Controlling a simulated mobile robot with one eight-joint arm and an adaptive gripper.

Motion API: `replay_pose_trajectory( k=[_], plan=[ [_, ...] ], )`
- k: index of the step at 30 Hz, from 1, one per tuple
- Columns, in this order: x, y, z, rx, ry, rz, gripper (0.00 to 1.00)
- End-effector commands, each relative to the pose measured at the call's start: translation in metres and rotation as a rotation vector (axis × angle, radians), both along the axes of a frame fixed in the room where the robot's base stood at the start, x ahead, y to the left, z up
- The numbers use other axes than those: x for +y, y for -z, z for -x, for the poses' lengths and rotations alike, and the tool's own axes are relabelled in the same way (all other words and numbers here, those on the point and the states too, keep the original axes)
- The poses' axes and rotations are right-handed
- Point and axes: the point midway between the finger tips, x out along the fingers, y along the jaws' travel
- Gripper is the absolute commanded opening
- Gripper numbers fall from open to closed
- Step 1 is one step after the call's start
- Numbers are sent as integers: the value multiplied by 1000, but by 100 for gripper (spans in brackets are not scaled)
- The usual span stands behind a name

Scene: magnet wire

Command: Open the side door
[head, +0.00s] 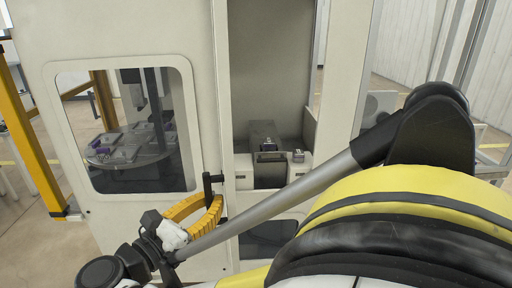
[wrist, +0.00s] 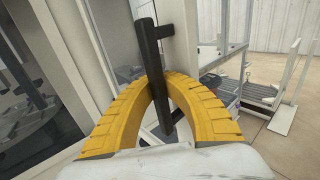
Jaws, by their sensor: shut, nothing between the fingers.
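The side door (head: 135,215) is a cream panel with a dark rounded window, on the left in the head view. A black upright bar handle (head: 207,188) is near its right edge; it also shows in the wrist view (wrist: 150,45). My gripper (head: 218,203) has curved yellow fingers and is at the handle's height, partly overlapping its lower part. In the wrist view my gripper (wrist: 158,80) has its fingertips close together at the bar, which shows above and below them. Whether the fingers touch the bar cannot be told.
Right of the door panel, a tall opening or pane shows the machine's interior (head: 265,155). A yellow post frame (head: 35,140) stands at the far left. A grey framed structure (wrist: 225,60) and clear floor (wrist: 255,135) are on the right in the wrist view.

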Motion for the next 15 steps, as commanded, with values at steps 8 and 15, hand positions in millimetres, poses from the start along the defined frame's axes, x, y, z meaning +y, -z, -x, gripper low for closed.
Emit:
replay_pose_trajectory(
  k=[8,15],
  plan=[
    [-1,2,4,3,4,-2,36],
    [-1,1,2,2,4,-1,36]
  ],
)
